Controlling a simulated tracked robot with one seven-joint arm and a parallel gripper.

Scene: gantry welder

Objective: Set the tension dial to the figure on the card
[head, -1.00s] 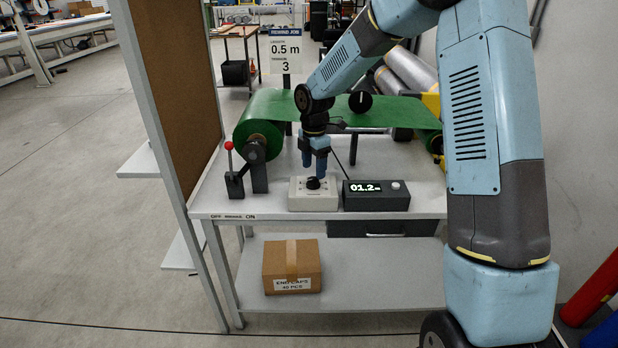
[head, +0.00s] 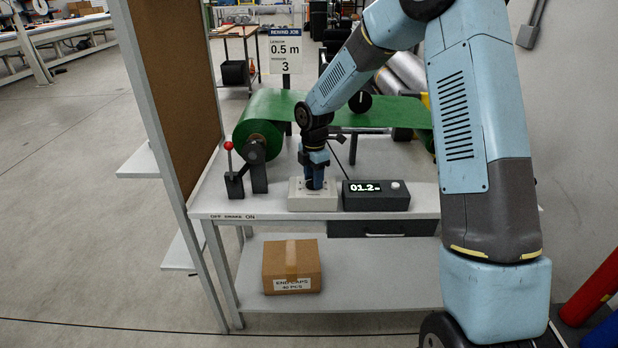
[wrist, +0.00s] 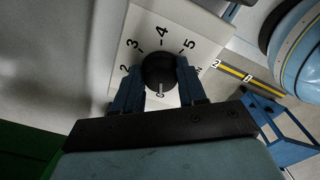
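The tension dial (wrist: 158,70) is a black round knob on a pale box (head: 312,201) on the bench. In the wrist view, figures 2 to 5 show around it, and a white mark and a 0 show on its near side. My gripper (wrist: 160,68) is down at the dial, one blue finger on each side. Whether the fingers press on the knob or stand just clear, I cannot tell. In the head view my gripper (head: 315,184) mostly hides the knob. The card (head: 285,52) reads 0.5 m and, below, 3.
A black display box (head: 376,196) reading 01.2 stands right of the dial box. A red-knobbed lever (head: 232,172) is to its left. A green roll (head: 258,135) lies behind. A carton (head: 291,267) sits on the lower shelf.

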